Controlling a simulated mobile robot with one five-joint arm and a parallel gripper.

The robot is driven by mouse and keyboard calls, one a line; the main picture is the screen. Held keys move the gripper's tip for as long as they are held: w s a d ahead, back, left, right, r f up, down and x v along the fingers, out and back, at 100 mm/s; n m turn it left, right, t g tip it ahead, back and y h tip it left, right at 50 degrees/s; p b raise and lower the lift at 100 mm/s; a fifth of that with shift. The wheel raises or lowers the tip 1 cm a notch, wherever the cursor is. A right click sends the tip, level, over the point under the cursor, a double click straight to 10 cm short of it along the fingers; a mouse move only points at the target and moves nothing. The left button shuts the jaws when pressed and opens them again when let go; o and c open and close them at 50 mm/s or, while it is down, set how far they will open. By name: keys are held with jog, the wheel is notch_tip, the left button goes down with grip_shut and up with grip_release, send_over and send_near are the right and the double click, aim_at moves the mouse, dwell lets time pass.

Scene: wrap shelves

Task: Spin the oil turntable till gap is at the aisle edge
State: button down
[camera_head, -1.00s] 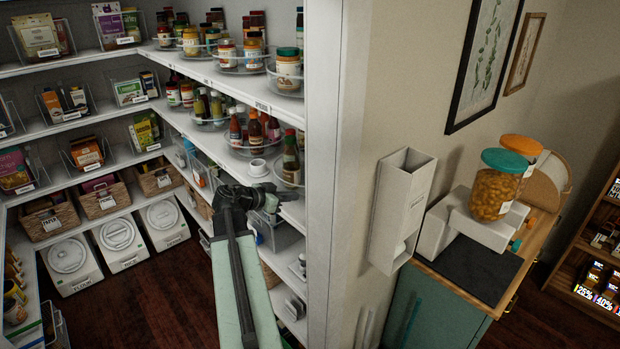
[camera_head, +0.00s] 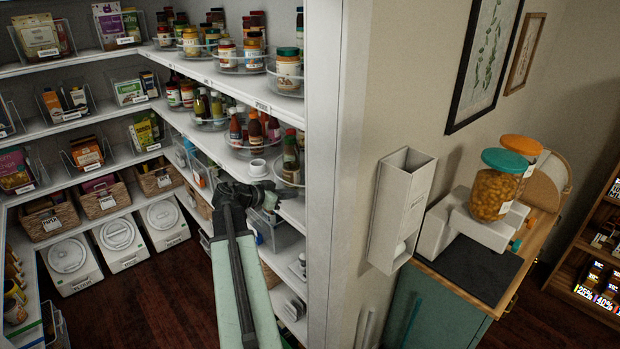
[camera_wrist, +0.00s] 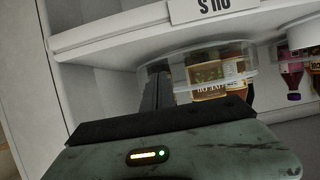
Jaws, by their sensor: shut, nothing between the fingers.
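The oil turntable (camera_head: 289,180) is a clear round tray at the right end of the middle shelf, partly cut off by the white wall post. A dark bottle with a green cap (camera_head: 290,162) stands on it, with other caps just behind. In the wrist view, which is upside down, the turntable's clear rim (camera_wrist: 238,88) curves past amber bottles (camera_wrist: 208,80) under an upside-down label reading OILS (camera_wrist: 212,8). My gripper (camera_head: 272,192) is shut and empty at the shelf's front edge. Its dark fingers (camera_wrist: 158,88) are beside the rim; I cannot tell whether they touch. The gap's position is unclear.
A second turntable with sauce bottles (camera_head: 254,130) stands to the left, with a small white cup (camera_head: 257,167) near it. The white wall post (camera_head: 335,200) is close on the right. Clear bins sit below my gripper. The aisle floor (camera_head: 170,290) is free.

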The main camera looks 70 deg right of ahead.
aim_at(284, 187)
jog(key=shift+w, duration=0.8)
jog(key=shift+w, duration=0.1)
jog(key=shift+w+d, duration=0.2)
jog(key=shift+w, duration=0.3)
jog(key=shift+w+d, duration=0.2)
jog(key=shift+w, duration=0.3)
jog(key=shift+w+d, duration=0.65)
jog(key=shift+w, duration=0.3)
